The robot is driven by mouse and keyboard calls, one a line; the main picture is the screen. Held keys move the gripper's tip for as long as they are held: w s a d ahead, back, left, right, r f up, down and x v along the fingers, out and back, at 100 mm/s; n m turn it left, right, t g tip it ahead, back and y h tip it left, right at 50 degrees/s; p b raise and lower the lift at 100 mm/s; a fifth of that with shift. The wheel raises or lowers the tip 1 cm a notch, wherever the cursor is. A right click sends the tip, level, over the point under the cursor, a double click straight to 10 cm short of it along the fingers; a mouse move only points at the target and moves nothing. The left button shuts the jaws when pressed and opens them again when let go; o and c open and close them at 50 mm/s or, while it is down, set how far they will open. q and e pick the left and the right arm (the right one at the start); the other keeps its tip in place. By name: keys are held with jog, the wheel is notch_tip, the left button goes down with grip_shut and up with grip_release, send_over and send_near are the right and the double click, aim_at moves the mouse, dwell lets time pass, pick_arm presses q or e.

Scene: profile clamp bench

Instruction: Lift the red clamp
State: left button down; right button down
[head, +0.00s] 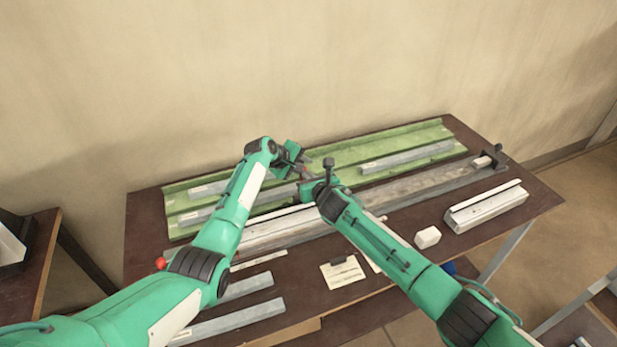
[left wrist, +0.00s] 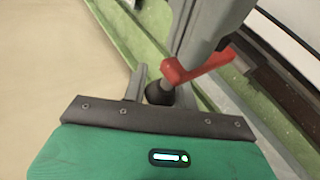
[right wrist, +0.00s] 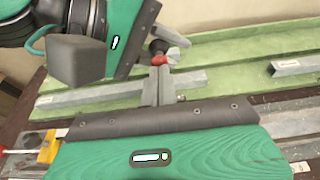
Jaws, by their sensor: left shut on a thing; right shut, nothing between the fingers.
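The red clamp (left wrist: 198,65) shows in the left wrist view as a red bar with a dark rounded grip. My left gripper (left wrist: 160,88) is shut on that dark grip, and the red bar sticks out to the upper right. In the right wrist view only a small red and dark part of the clamp (right wrist: 159,57) shows, partly hidden by fingers. In the head view my left gripper (head: 300,168) is over the green tray, with the clamp mostly hidden. My right gripper (right wrist: 157,86) is shut and empty, close to the left one.
A green tray (head: 340,152) with grey bars lies along the back of the brown table (head: 140,225). A long grey rail (head: 430,185) runs in front of it. A white block (head: 427,237), a pale channel piece (head: 487,207) and a clipboard (head: 343,272) lie nearer the front.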

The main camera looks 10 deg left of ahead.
pick_arm(q)
jog(key=shift+s+a+f, duration=0.1)
jog(key=shift+s+f, duration=0.1)
jog(key=shift+f, duration=0.4)
pick_arm(e)
jog(key=shift+w+a, duration=0.2)
jog(key=shift+w, duration=0.45)
pick_arm(q)
jog(key=shift+w, duration=0.1)
pick_arm(e)
jog(key=shift+w+a, duration=0.1)
pick_arm(q)
jog(key=c, duration=1.4)
grip_release()
jog(key=shift+c, duration=0.2)
jog(key=shift+r, duration=0.15)
pick_arm(e)
jog(key=shift+a, duration=0.1)
pick_arm(q)
jog(key=shift+w+r, duration=0.1)
